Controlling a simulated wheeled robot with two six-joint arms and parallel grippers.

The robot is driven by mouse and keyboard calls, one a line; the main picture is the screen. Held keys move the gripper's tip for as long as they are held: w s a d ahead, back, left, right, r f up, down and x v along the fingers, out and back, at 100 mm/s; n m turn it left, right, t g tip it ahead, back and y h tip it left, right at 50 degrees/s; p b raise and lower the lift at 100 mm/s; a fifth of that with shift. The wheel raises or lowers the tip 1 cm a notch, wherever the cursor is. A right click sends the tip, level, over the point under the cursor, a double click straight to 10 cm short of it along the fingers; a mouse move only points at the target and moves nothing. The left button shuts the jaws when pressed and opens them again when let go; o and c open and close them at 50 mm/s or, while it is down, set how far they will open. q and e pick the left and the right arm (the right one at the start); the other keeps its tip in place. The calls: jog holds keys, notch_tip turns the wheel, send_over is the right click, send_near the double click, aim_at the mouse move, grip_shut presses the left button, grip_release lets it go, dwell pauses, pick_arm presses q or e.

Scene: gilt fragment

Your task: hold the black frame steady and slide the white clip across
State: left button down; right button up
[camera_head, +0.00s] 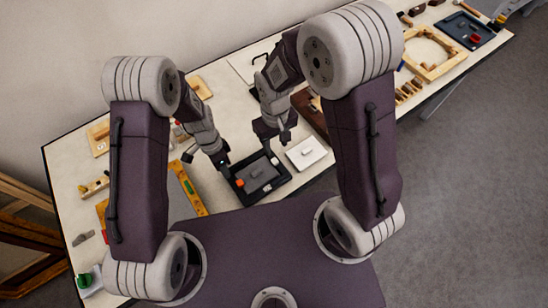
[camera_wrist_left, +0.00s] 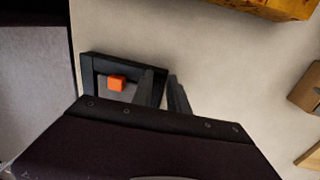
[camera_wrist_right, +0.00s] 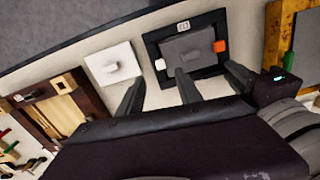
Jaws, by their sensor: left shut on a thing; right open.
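The black frame (camera_head: 277,184) lies flat on the table, with a grey panel inside it and an orange block (camera_head: 240,183) at its left side. My right gripper (camera_head: 274,135) is open and empty, above the table beyond the frame.
A white plate with a raised knob (camera_head: 306,152) lies right of the frame. A brown wooden box (camera_wrist_right: 55,103) stands beyond the plate. Wooden pieces and a dark tray (camera_head: 465,29) fill the far right.

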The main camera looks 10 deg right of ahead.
aim_at(274, 161)
jog(key=shift+n, duration=0.5)
jog(key=f, duration=1.1)
jog(key=shift+w+f, duration=0.15)
jog(key=shift+w, duration=0.05)
grip_shut()
dwell(0.6)
